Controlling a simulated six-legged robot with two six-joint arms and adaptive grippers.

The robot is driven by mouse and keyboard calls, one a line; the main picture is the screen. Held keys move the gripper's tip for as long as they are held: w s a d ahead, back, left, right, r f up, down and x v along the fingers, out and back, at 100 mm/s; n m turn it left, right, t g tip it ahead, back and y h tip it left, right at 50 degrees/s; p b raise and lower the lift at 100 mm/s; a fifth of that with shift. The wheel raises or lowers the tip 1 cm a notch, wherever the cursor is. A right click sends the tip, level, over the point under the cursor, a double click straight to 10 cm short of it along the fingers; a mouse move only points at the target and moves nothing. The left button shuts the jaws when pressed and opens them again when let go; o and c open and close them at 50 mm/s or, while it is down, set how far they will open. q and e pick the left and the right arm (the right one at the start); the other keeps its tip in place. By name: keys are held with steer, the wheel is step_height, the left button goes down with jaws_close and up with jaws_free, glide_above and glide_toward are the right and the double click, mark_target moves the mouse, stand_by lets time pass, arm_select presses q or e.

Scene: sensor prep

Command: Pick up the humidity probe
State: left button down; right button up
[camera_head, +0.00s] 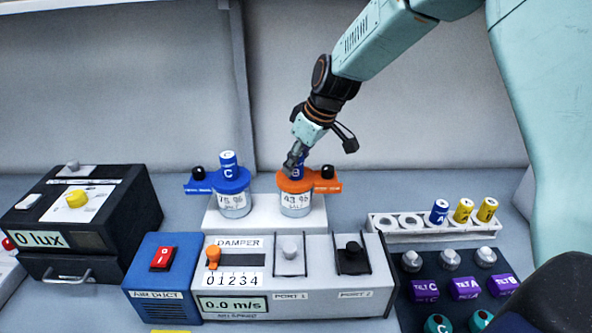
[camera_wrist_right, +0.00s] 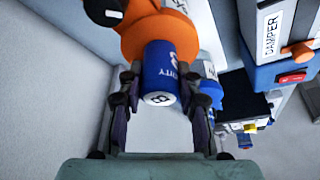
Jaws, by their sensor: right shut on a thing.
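A blue humidity probe marked B (camera_head: 299,161) stands in the orange collar (camera_head: 296,184) of a salt jar (camera_head: 295,203) labelled 43 %. My right gripper (camera_head: 293,158) comes down from above and is shut on this probe, partly hiding it. In the right wrist view the blue probe (camera_wrist_right: 160,75) sits between the two fingers, its lower part inside the orange collar. A second blue probe marked C (camera_head: 228,160) stands in the blue collar of the jar labelled 75 % (camera_head: 234,204), left of the gripper. My left gripper is not in view.
Both jars stand on a white block (camera_head: 263,219). In front are the damper box (camera_head: 290,300) and the blue air-duct box (camera_head: 152,285). A black lux box (camera_head: 80,230) is at left. A white rack (camera_head: 400,235) with blue and yellow cylinders is at right, behind a button panel.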

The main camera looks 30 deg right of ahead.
step_height(320, 180, up, 9)
steer(key=shift+r, duration=0.5)
steer(key=shift+w, duration=0.1)
steer(key=shift+f, duration=0.1)
